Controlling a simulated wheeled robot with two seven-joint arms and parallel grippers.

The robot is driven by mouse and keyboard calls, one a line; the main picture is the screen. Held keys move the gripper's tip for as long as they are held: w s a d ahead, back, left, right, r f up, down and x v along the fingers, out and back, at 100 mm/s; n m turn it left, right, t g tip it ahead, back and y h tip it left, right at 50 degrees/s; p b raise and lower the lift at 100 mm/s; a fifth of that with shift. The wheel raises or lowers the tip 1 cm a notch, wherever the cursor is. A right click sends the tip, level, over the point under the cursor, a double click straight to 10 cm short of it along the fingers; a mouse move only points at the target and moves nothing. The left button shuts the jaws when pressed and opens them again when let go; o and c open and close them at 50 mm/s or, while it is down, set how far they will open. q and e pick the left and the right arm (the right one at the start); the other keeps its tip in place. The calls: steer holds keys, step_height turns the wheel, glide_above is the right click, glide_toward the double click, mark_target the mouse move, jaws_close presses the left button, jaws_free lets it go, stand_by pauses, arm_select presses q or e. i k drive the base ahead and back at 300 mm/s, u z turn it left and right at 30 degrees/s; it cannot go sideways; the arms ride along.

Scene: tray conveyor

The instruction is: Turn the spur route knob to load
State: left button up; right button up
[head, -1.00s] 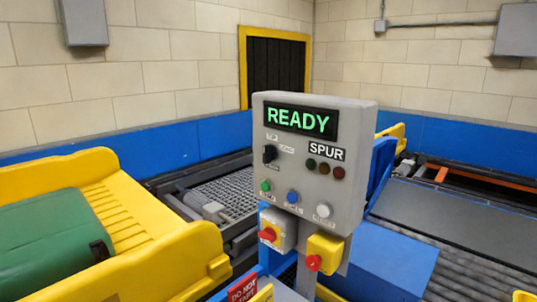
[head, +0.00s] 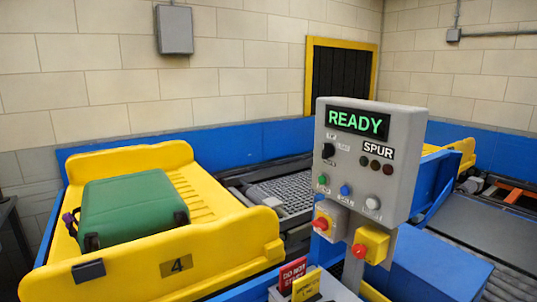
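The spur control panel (head: 371,158) is a grey box on a post, right of centre in the head view. Its display (head: 357,123) reads READY in green. The black route knob (head: 328,151) sits on the panel's left side below the display, with small labels around it too blurred to read surely. Its exact pointing direction is hard to tell. Green (head: 322,180), blue (head: 345,190) and white (head: 372,203) buttons sit below it. Neither of my grippers shows in the head view.
A yellow tray (head: 178,266) marked 4 carries a green suitcase (head: 130,208) on the left. A red sign (head: 292,273) stands in front. Rollers (head: 510,285) run at the right.

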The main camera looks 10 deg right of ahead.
mark_target(328, 149)
steer(key=u, duration=0.7)
steer(key=k, duration=0.9)
steer(key=u, duration=0.9)
steer(key=i, duration=1.55)
steer(key=z, duration=1.4)
steer(key=i, duration=0.75)
steer(key=z, duration=0.9)
